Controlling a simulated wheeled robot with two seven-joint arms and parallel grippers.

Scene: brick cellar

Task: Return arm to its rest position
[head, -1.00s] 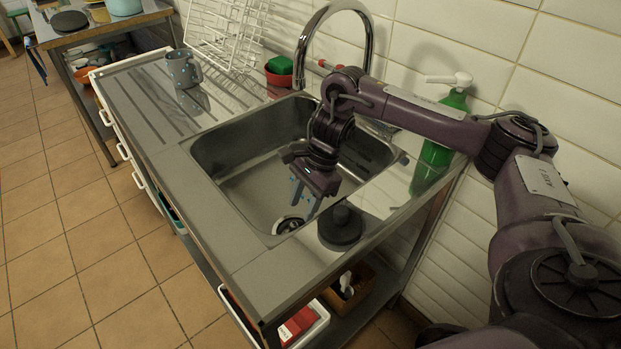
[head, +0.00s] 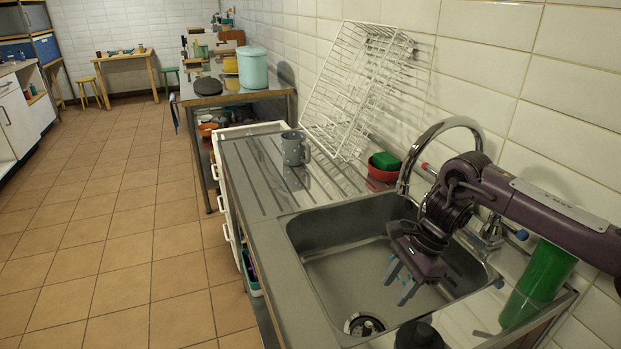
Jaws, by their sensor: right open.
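My right arm comes in from the right edge in the head view. Its gripper (head: 403,281) hangs over the sink basin (head: 335,262), fingers pointing down, open and with nothing between the fingers. The drain (head: 364,325) lies in the basin below and to the left of the fingertips. My left gripper is not in view.
A grey dotted mug (head: 293,148) is on the drainboard. A white wire rack (head: 350,85) leans on the wall. The tiled floor (head: 120,240) at left is clear.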

